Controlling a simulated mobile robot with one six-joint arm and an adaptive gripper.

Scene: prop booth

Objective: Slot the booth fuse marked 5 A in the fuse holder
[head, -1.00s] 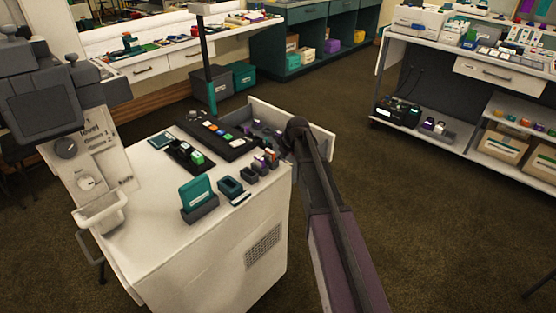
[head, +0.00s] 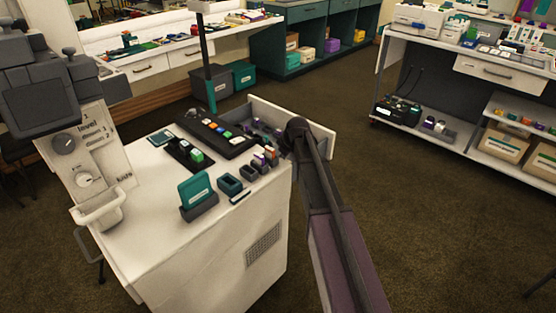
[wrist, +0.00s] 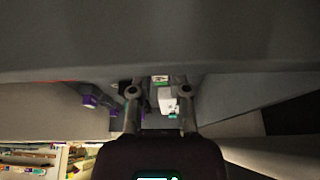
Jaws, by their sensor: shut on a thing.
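My gripper's fingers (wrist: 159,100) show in the wrist view, closed around a small white block (wrist: 168,101). It may be the fuse, but no 5 A marking is readable. In the head view my arm hides the gripper at the counter's right edge, by an open drawer-like bin. Small dark sockets with purple and orange pieces (head: 270,155) stand left of my arm. I cannot tell which of the counter's holders is the fuse holder.
The white counter (head: 150,235) carries a long black strip of coloured buttons (head: 215,137), a black holder with a green block (head: 196,156), and a teal card in a grey stand (head: 195,190). A shelf unit (head: 480,140) stands at right. Open floor lies between.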

